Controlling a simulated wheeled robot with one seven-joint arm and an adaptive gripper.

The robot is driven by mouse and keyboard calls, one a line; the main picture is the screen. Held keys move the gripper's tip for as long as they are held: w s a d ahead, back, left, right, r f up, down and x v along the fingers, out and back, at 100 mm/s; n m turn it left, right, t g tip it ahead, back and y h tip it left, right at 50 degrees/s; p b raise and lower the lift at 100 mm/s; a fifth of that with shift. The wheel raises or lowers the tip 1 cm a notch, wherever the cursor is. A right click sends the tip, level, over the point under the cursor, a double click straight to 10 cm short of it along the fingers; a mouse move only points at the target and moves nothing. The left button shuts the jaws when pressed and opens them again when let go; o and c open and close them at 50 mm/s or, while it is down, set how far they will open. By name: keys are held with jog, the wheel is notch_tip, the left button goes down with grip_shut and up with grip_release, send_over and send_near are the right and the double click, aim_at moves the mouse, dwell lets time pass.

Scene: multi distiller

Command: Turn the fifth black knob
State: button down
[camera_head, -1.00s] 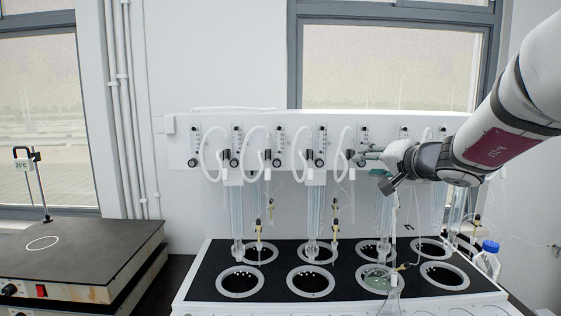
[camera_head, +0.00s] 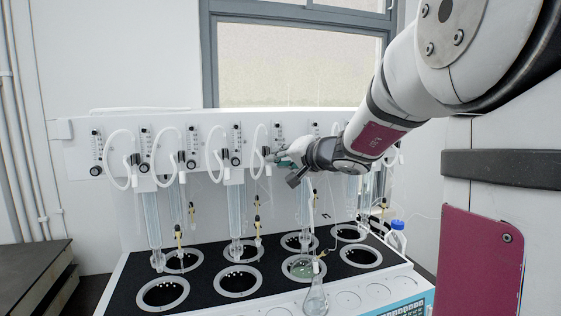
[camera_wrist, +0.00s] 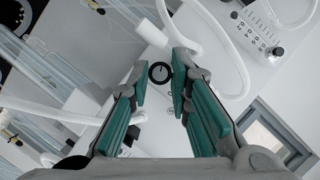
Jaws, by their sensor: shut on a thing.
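A white panel (camera_head: 75,150) carries a row of flow meters, each with a small black knob at its foot. Several knobs show to the left of my gripper, such as the leftmost knob (camera_head: 96,170) and the knob just left of it (camera_head: 236,161). My gripper (camera_head: 274,158) is at the fifth position and hides that knob in the head view. In the wrist view, the fifth black knob (camera_wrist: 159,72) shows as a dark round cap with a light mark, between the green finger pads. My gripper is shut on it.
White looped hoses (camera_head: 118,133) hang beside the flow meters, close to my gripper. Glass condenser tubes (camera_head: 235,210) hang below the panel over a black top with round wells (camera_head: 238,281). A flask (camera_head: 316,298) and a blue-capped bottle (camera_head: 397,237) stand at the front and right.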

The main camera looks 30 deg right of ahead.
jog(key=shift+w+f+b, duration=0.1)
jog(key=shift+b, duration=0.2)
jog(key=m+t+b, duration=0.1)
jog(key=m+b, duration=0.1)
jog(key=b, duration=0.1)
jog(key=m+t+y+b, duration=0.1)
jog(key=m+b, duration=0.1)
jog(key=b, duration=0.2)
jog(key=shift+f+m+b, duration=0.15)
jog(key=shift+m+b, duration=0.15)
jog(key=shift+d, duration=0.1)
jog(key=c, duration=1.5)
grip_release()
jog(key=shift+o, duration=0.2)
jog(key=shift+s, duration=0.2)
